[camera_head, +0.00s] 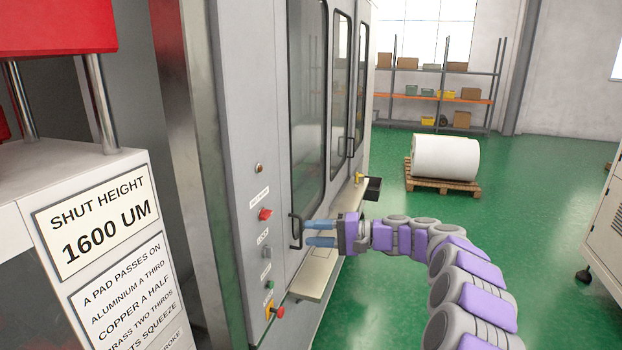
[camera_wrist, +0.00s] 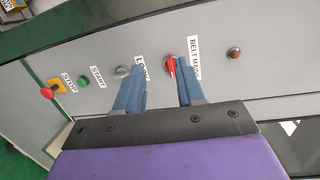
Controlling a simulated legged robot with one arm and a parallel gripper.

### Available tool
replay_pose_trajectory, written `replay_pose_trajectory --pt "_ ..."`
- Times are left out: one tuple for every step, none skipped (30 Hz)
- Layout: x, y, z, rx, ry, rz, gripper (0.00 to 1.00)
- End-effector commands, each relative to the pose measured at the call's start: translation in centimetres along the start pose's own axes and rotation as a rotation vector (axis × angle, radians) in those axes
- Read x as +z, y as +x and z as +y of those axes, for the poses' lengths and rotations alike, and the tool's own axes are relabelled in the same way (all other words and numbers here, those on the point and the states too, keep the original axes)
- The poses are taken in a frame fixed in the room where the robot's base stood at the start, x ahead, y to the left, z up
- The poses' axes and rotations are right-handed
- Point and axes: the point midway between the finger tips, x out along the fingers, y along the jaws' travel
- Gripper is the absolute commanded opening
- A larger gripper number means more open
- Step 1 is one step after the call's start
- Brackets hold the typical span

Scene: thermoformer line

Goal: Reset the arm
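My arm reaches in from the lower right of the head view, bent toward the machine front. My gripper (camera_head: 306,233) is open, its two blue fingers apart with nothing seen between them. Its fingertips are close to a black door handle (camera_head: 296,232); I cannot tell whether they touch it. In the wrist view, my gripper (camera_wrist: 160,68) faces the control panel (camera_wrist: 210,85). One finger overlaps the view near the grey lock knob (camera_wrist: 122,71), the other near the red belt main switch (camera_wrist: 168,66).
The panel also has a green start button (camera_wrist: 81,82), a red stop button (camera_wrist: 46,92) and a lamp (camera_wrist: 234,54). A ledge (camera_head: 318,270) lies below the gripper. A white roll on a pallet (camera_head: 440,185) and shelving (camera_head: 440,98) stand behind.

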Motion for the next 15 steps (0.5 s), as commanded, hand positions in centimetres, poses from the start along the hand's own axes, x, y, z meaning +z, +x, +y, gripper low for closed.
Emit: replay_pose_trajectory --pt "2.1 0.8 -0.2 0.029 0.003 -0.033 0.38" --pt "3.3 1.2 -0.3 0.049 0.005 -0.051 0.38" --pt "4.8 1.7 -0.3 0.079 0.007 -0.073 0.38" --pt "6.0 2.1 -0.2 0.102 0.010 -0.090 0.38" --pt "7.2 2.4 -0.1 0.126 0.010 -0.107 0.38" --pt "8.8 2.7 0.1 0.159 0.010 -0.127 0.38" --pt "10.0 2.9 0.3 0.185 0.009 -0.141 0.38" --pt "11.3 3.1 0.5 0.211 0.008 -0.157 0.38" --pt "12.9 3.2 0.9 0.248 0.007 -0.175 0.38" --pt "14.0 3.3 1.1 0.277 0.004 -0.186 0.38" --pt "15.3 3.3 1.4 0.305 0.000 -0.199 0.38" --pt "16.9 3.3 2.0 0.346 -0.002 -0.216 0.38" --pt "18.1 3.2 2.4 0.376 -0.007 -0.226 0.38" --pt "19.3 3.0 2.8 0.406 -0.012 -0.237 0.38" --pt "20.9 2.8 3.6 0.448 -0.014 -0.251 0.38"
